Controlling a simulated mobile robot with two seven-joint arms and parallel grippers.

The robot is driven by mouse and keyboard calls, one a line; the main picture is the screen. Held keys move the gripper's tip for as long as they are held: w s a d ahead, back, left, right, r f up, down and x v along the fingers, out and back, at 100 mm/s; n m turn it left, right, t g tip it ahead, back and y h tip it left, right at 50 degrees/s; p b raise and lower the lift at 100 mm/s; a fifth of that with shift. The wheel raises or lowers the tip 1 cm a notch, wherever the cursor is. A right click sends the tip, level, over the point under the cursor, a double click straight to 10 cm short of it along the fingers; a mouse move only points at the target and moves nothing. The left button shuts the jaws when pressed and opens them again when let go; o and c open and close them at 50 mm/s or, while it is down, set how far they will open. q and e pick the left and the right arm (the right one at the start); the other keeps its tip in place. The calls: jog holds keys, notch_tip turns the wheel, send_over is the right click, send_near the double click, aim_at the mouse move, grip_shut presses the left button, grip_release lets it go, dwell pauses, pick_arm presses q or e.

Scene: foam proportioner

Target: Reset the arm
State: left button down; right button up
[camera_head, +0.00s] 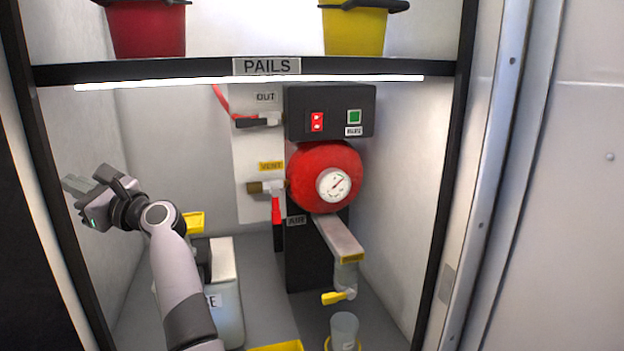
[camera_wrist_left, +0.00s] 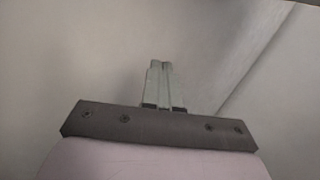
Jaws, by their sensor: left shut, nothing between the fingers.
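My left arm comes up from the bottom of the head view, and its gripper (camera_head: 76,186) points left towards the compartment's left wall. In the left wrist view the two fingers of the left gripper (camera_wrist_left: 158,68) lie together, with nothing between them and a plain pale wall behind. The left gripper touches no object that I can see. My right gripper is not in either view.
A red tank with a gauge (camera_head: 334,184) stands at the centre, below a black control box (camera_head: 330,112). A clear cup (camera_head: 344,330) stands low in front. Red (camera_head: 147,30) and yellow (camera_head: 354,30) pails sit on the shelf (camera_head: 200,68). A pale container (camera_head: 225,290) is beside my arm.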

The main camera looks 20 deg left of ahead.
pick_arm(q)
jog(key=w+d+m+t+y+p, duration=0.1)
jog(key=w+d+m+t, duration=0.35)
jog(key=m+t, duration=0.5)
jog(key=w+d+m+t+y, duration=0.1)
jog(key=w+d+m+t, duration=0.35)
jog(key=m, duration=0.75)
jog(key=w+d+f+m+t+h+p, duration=0.2)
jog(key=d+f+m+t+h, duration=1.1)
jog(key=m, duration=1)
jog(key=s+d+f+m+g+h, duration=0.3)
jog(key=d+f+m+h, duration=0.2)
jog(key=f, duration=0.2)
jog(key=s+d+f+m+g+h, duration=0.3)
jog(key=d+f+m+h, duration=0.15)
jog(key=f, duration=0.35)
jog(key=s+d+f+m+g+h+p, duration=0.1)
jog(key=s+d+f+m+g+h, duration=0.1)
jog(key=s+d+f+m+g, duration=0.5)
jog(key=s+d+f, duration=0.2)
jog(key=s+f, duration=0.3)
jog(key=s, duration=0.2)
jog(key=shift+s+f+m+p, duration=0.2)
jog(key=shift+s+m+p, duration=0.1)
jog(key=shift+s+p, duration=0.1)
